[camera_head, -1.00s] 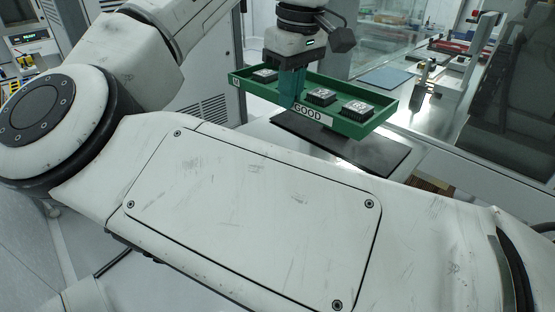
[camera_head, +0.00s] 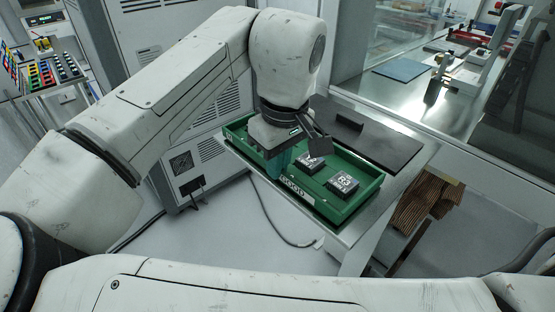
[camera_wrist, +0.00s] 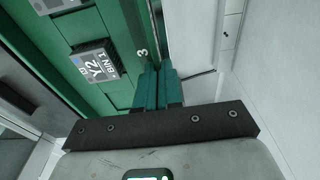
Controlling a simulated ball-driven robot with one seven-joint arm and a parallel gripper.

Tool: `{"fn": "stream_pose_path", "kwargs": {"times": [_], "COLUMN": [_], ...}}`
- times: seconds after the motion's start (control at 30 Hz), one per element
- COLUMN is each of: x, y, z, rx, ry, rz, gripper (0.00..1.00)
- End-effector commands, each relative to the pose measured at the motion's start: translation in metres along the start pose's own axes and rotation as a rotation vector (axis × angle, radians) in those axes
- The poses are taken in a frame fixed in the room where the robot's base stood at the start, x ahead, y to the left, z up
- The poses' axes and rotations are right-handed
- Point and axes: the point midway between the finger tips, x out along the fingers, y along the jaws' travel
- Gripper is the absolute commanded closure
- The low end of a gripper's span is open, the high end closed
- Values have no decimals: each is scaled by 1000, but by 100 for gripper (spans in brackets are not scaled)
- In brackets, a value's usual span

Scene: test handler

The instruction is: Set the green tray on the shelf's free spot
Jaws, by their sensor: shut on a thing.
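The green tray (camera_head: 352,207) hangs in my gripper (camera_head: 277,168) at the middle of the head view. It has a "GOOD" label on its near wall and carries dark square chips, one marked R3 (camera_head: 342,184). My gripper is shut on the tray's near wall, towards its left part. In the wrist view, the teal fingers (camera_wrist: 158,80) close over the tray wall beside a chip marked Y2 (camera_wrist: 96,63). The wrist hides part of the tray's inside. I cannot tell which surface is the shelf with the free spot.
A steel table with a black mat (camera_head: 385,150) stands just behind and right of the tray. A grey cabinet (camera_head: 185,150) stands behind on the left. A rack of coloured pieces (camera_head: 50,72) is at far left. Brown stacked sheets (camera_head: 425,200) are at right.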

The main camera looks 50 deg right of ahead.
Motion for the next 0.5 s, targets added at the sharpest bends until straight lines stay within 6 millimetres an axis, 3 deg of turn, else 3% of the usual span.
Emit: {"fn": "stream_pose_path", "kwargs": {"times": [0.37,0.4,0.5], "x": [4,3,3], "y": [0,0,0], "z": [0,0,0], "rx": [-1,0,0], "ry": [1,1,1], "rz": [2,1,0], "gripper": [100,90,81]}}
